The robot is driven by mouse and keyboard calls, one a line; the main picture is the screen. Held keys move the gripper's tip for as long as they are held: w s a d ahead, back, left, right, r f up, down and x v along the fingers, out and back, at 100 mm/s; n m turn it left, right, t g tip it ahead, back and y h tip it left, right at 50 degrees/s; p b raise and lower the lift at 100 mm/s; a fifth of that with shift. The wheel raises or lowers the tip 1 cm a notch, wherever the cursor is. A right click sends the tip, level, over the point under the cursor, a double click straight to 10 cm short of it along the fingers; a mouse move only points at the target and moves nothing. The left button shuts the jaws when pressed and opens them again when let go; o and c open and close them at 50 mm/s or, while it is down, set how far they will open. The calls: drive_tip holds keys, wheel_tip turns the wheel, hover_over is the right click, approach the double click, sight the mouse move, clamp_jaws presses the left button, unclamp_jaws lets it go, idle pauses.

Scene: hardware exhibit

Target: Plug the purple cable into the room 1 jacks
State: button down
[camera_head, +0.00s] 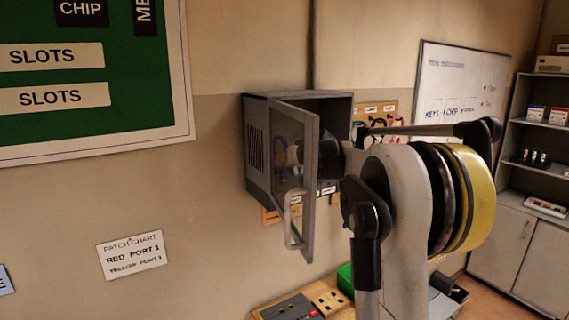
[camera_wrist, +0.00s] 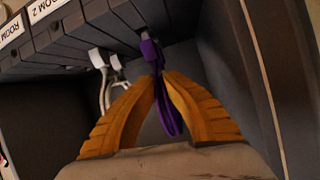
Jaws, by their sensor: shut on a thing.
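My gripper (camera_wrist: 161,80) has its orange fingers closed on the purple cable (camera_wrist: 168,112), just behind its plug. The plug (camera_wrist: 150,50) points up at the dark grey jack panel (camera_wrist: 105,18); I cannot tell whether its grey tip is inside a slot. The cable hangs in a loop between the fingers. An upside-down label (camera_wrist: 46,8) reads ROOM 2, and another label (camera_wrist: 11,30) beside it is only partly readable. No room 1 label is readable. In the head view, my arm reaches into the grey wall cabinet (camera_head: 257,145), and its door hides much of the gripper.
Two white plugs (camera_wrist: 97,58) with white cables sit at the panel left of the purple plug. The cabinet's glazed door (camera_head: 306,200) stands open beside my arm. A patch chart (camera_head: 132,255) hangs on the wall. A whiteboard (camera_head: 455,85) and shelves (camera_head: 530,130) are at right.

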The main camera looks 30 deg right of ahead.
drive_tip(key=shift+f+b, duration=0.55)
drive_tip(key=shift+f, duration=0.15)
idle(1.0)
idle(0.4)
drive_tip(key=c, duration=0.8)
unclamp_jaws()
drive_tip(key=shift+c, duration=0.2)
drive_tip(key=shift+s+r, duration=0.1)
drive_tip(key=p+v, duration=0.1)
drive_tip(key=v, duration=0.6)
drive_tip(key=shift+s, duration=0.2)
idle(0.3)
